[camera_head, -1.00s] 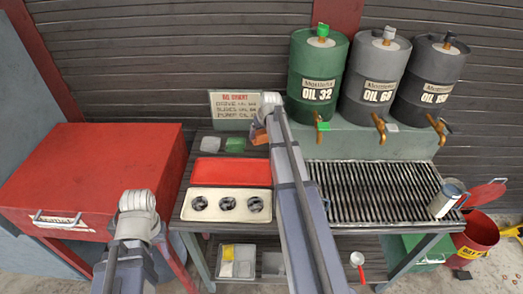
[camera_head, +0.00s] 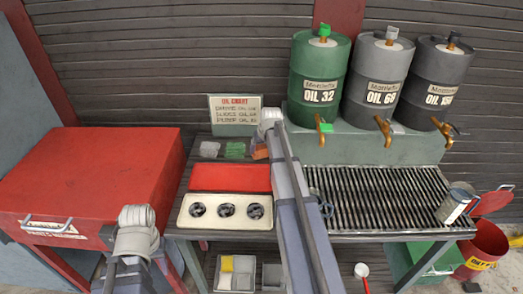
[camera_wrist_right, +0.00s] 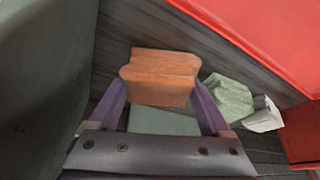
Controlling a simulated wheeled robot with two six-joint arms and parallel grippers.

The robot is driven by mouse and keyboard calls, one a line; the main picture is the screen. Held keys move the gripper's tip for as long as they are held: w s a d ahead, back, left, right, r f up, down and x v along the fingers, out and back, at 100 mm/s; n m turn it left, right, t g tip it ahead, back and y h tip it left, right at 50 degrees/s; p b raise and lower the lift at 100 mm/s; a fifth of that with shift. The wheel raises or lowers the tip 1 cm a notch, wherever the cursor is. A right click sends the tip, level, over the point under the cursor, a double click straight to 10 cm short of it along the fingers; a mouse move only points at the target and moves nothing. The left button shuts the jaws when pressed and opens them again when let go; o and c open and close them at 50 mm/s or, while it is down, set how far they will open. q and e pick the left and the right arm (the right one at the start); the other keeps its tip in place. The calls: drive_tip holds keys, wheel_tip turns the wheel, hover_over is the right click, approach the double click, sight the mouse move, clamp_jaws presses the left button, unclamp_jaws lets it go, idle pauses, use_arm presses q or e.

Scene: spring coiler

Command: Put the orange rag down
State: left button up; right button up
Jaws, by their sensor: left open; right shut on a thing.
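The orange rag (camera_wrist_right: 160,77) is a folded block between the two fingers of my right gripper (camera_wrist_right: 163,95), which is shut on it. In the head view the rag (camera_head: 260,152) shows at the back of the bench, partly hidden by my right wrist. It is right of the green rag (camera_head: 235,149) and the pale grey rag (camera_head: 209,149). Whether it touches the bench I cannot tell. My left gripper (camera_head: 107,236) is over the front right of the red cabinet, mostly hidden by its wrist; it is open, with nothing seen in it.
A red tray (camera_head: 230,178) and a cream tray (camera_head: 187,221) with three dark parts lie in front of the rags. The oil chart sign (camera_head: 235,108) stands behind. Oil drums (camera_head: 320,72) and a slatted grate (camera_head: 390,198) with a metal jug (camera_head: 455,204) are right.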

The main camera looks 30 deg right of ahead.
drive_tip(key=o, duration=1)
drive_tip(key=shift+f, duration=0.15)
drive_tip(key=shift+r, duration=0.2)
drive_tip(key=shift+s+r+p, duration=0.2)
drive_tip(key=shift+r+p, duration=0.35)
drive_tip(key=shift+p, duration=0.2)
drive_tip(key=p+v, duration=1)
drive_tip(key=v, duration=0.1)
drive_tip(key=shift+f, duration=0.1)
